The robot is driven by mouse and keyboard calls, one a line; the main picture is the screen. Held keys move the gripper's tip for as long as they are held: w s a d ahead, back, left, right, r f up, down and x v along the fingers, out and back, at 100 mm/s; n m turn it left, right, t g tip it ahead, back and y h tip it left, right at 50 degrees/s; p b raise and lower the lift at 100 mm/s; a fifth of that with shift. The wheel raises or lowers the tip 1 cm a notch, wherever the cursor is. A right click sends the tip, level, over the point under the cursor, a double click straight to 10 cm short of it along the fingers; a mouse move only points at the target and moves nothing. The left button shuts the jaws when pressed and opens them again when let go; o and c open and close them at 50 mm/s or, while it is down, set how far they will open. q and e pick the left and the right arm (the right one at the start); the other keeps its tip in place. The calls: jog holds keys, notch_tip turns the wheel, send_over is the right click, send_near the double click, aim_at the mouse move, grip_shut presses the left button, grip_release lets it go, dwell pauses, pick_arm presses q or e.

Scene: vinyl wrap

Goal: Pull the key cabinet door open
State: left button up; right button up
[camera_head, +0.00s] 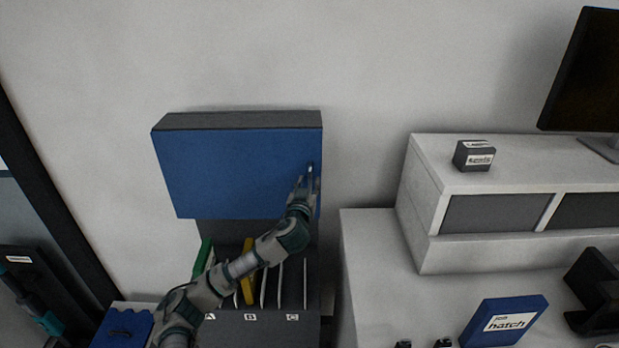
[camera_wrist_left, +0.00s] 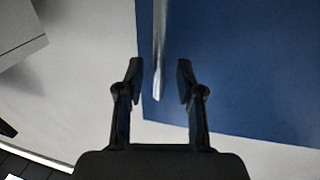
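The key cabinet (camera_head: 236,120) is a grey box on the wall with a blue door (camera_head: 235,170) that is shut. A metal bar handle (camera_wrist_left: 158,50) stands at the door's right edge. My left gripper (camera_head: 306,178) is at that handle in the head view. In the left wrist view, its two dark fingers (camera_wrist_left: 158,80) are apart, with the lower end of the handle between them and gaps on both sides. The blue door (camera_wrist_left: 230,70) fills much of the wrist view.
Below the cabinet is a dark rack (camera_head: 262,325) marked A, B, C with green, yellow and white items. A white counter (camera_head: 375,250) to the right holds a shelf unit (camera_head: 425,190), a small labelled box (camera_head: 474,155) and a blue "hatch" box (camera_head: 505,320).

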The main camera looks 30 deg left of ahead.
pick_arm(q)
jog(key=shift+x, duration=0.95)
grip_shut()
jog(key=shift+d+f, duration=0.1)
jog(key=shift+d, duration=0.05)
